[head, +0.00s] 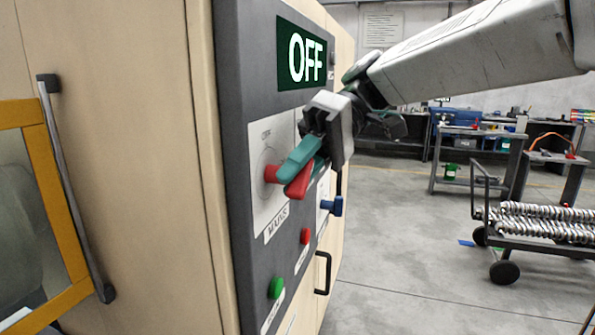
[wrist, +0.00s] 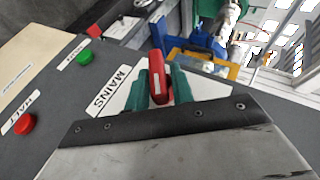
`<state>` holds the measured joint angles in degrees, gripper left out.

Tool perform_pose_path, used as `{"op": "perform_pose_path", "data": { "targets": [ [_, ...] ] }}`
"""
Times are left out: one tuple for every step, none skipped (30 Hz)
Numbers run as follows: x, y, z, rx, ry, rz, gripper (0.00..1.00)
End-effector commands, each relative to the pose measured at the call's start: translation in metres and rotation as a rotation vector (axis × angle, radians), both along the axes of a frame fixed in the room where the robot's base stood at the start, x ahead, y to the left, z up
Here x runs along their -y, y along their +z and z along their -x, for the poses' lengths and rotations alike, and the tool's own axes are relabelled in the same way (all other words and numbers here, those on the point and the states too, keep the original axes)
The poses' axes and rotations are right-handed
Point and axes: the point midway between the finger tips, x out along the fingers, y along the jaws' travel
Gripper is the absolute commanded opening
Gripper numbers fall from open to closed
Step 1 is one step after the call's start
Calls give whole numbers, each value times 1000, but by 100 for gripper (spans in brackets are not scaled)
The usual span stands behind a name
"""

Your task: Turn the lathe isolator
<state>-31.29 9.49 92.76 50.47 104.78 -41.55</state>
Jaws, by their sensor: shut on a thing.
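The isolator is a red handle (head: 299,184) on a light plate labelled MAINS, on the dark panel of a beige cabinet. In the wrist view the red handle (wrist: 157,82) stands between the two teal fingers. My gripper (head: 300,168) is shut on the handle, reaching in from the right; its fingers hide part of the handle and plate. In the wrist view my gripper (wrist: 159,88) has a finger on each side of the handle. A dark green sign (head: 302,55) above the plate reads OFF.
Below the plate are a red button (head: 306,236) and a green button (head: 277,288). A blue knob (head: 337,205) sits right of the plate, close under my gripper. A black pull handle (head: 323,272) sticks out lower down. Open floor lies right; a cart (head: 545,235) stands there.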

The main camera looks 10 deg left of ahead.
Motion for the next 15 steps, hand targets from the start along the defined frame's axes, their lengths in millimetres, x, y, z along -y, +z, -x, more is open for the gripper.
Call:
{"op": "perform_pose_path", "data": {
  "targets": [
    [0,-1,-1,-42,-2,-2,1],
    [0,-1,-1,-67,-2,-4,1],
    [0,-2,-2,-100,-2,-7,1],
    [0,-2,-2,-123,-2,-9,1],
    [0,-2,-2,-146,-2,-10,1],
    [0,-2,-2,-174,-2,-12,1],
    [0,-2,-2,-194,-2,-15,1],
    [0,-2,-2,-213,-1,-16,1],
    [0,-2,-2,-237,-2,-19,1],
    [0,-2,-2,-253,-2,-19,1],
    [0,-2,-1,-269,-2,-20,1],
    [0,-2,-1,-290,-1,-22,1],
    [0,-2,-1,-302,-1,-23,1],
    [0,-2,-1,-313,-1,-24,1],
    [0,-3,-1,-328,-1,-25,1]
  ]
}}
